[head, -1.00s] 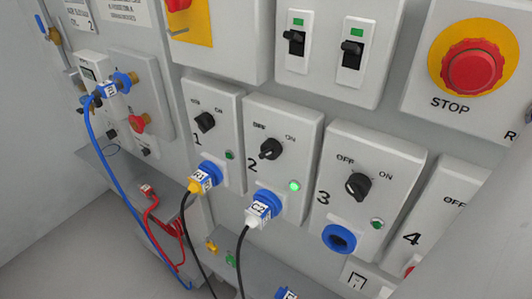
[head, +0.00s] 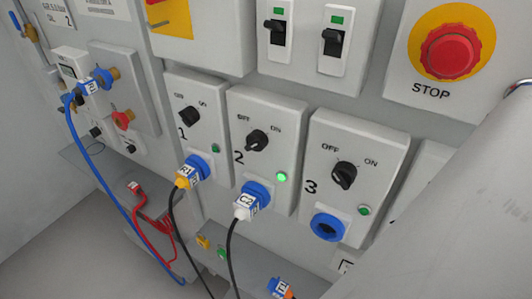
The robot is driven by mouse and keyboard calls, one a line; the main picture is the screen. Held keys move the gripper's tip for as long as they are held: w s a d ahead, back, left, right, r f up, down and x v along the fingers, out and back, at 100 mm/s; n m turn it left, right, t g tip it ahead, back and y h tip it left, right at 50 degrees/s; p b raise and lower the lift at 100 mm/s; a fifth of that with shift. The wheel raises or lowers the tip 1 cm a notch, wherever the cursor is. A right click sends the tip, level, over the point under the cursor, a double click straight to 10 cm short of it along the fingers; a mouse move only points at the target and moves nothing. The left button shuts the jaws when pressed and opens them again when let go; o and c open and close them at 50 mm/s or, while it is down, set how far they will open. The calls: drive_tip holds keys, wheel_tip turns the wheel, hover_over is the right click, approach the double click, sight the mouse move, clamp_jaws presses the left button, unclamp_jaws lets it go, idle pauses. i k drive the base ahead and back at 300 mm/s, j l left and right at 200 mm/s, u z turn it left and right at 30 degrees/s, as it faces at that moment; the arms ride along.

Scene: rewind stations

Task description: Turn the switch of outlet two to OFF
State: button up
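Outlet two (head: 287,118) is a light grey box marked 2 in the middle of the panel. Its black rotary switch (head: 257,140) sits below the OFF and ON labels; its pointer is too small for me to read surely. The green lamp (head: 281,177) beside it is lit bright. A white plug labelled C2 (head: 246,205) with a black cable sits in its blue socket. My gripper is out of view; only a grey link of my arm shows at the lower right, apart from outlet two in the picture.
Outlet one (head: 211,108) with a yellow plug (head: 187,175) is on the left, and outlet three (head: 378,138) with an empty blue socket (head: 328,227) on the right. A red STOP button (head: 450,52) and two black breakers (head: 276,28) (head: 333,44) are above. Cables hang below.

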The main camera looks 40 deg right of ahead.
sight(257, 141)
drive_tip(key=k+j, duration=0.2)
drive_tip(key=j, duration=0.15)
drive_tip(key=k+j, duration=0.2)
drive_tip(key=j, duration=0.2)
drive_tip(key=k+j+z, duration=0.1)
drive_tip(key=k+j, duration=0.15)
drive_tip(key=j, duration=0.1)
